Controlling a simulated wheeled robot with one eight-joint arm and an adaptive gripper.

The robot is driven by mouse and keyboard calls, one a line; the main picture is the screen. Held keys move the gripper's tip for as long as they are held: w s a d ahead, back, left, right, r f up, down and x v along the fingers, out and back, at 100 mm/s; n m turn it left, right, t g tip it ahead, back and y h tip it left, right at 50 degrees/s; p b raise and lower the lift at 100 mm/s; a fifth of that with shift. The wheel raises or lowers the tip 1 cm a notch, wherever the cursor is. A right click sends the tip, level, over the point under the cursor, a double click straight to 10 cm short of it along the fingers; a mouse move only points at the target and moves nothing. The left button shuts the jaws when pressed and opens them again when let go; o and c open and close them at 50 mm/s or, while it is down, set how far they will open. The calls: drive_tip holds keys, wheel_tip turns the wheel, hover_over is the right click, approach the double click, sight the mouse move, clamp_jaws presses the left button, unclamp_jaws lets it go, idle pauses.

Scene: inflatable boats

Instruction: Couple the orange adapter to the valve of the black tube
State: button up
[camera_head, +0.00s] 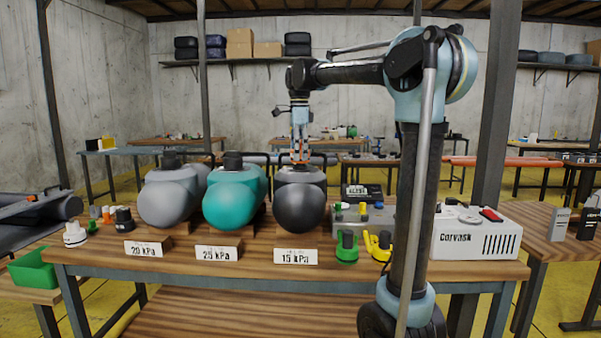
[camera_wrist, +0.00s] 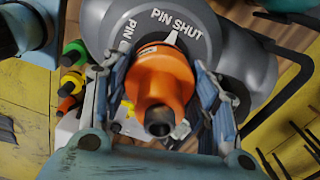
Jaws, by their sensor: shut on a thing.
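The black tube (camera_head: 300,205) stands in a wooden cradle behind the "15 kPa" label. In the wrist view its dark grey body (camera_wrist: 240,55) and valve collar (camera_wrist: 150,30), marked "PIN SHUT", show behind the adapter. My gripper (camera_head: 300,158) points down over this tube's valve. It is shut on the orange adapter (camera_wrist: 160,80), with one finger on each side. The adapter's dark open end faces the wrist camera, and its far end is at the valve collar. Whether it is seated in the valve is hidden.
A teal tube (camera_head: 234,195) and a grey tube (camera_head: 172,195) stand to the left. A white pump box (camera_head: 476,235) is at the right. Green (camera_head: 347,247) and yellow (camera_head: 378,245) fittings lie near the front. More adapters (camera_head: 123,219) stand at the left end. A green bin (camera_head: 34,272) is lower left.

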drive_tip(key=shift+f, duration=1.25)
idle(1.1)
idle(0.3)
drive_tip(key=shift+m, duration=2.1)
drive_tip(key=shift+w+m, duration=0.1)
drive_tip(key=shift+m, duration=1.9)
drive_tip(key=shift+c, duration=0.5)
drive_tip(key=shift+d, duration=0.1)
